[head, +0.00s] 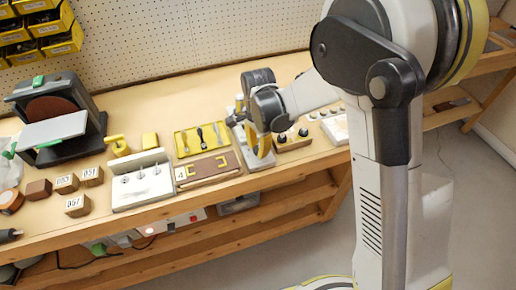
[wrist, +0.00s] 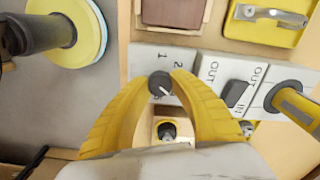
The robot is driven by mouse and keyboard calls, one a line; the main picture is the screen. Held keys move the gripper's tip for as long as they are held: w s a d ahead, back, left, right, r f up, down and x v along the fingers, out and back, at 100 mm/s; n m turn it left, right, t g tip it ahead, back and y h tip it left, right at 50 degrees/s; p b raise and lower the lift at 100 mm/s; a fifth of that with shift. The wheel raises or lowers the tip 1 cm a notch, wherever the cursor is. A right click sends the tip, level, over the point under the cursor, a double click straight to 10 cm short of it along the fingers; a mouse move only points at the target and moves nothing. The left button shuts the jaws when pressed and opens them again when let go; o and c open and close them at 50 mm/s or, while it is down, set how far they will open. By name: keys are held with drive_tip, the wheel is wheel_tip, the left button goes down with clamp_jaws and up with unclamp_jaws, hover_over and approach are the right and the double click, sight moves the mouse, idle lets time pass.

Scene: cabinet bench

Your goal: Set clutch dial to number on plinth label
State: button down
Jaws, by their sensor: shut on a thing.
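The clutch dial (wrist: 159,82) is a small dark round knob with a pale pointer mark, on a light plate printed with the numerals 1 and 2 (wrist: 170,59). Other numerals are hidden by my fingers, and I cannot tell which number the mark points to. My gripper (wrist: 161,80) has its two yellow fingers shut on the dial, one on each side. In the head view my gripper (head: 258,145) is over the bench, and the dial is hidden there. A white label reading 4 (head: 181,174) is at the left end of a brown plinth (head: 210,168).
Beside the dial are a dark switch (wrist: 236,94) on a plate marked OUT and IN, and a yellow-banded knob (wrist: 297,101). A yellow tool tray (head: 202,139) lies behind the plinth. Numbered wooden blocks (head: 78,205) and a sander (head: 55,120) stand left.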

sight(258, 148)
drive_tip(key=shift+m, duration=0.6)
drive_tip(key=c, duration=1.4)
unclamp_jaws()
wheel_tip(258, 148, up, 12)
drive_tip(key=shift+d+r, duration=0.1)
drive_tip(key=shift+d, duration=0.05)
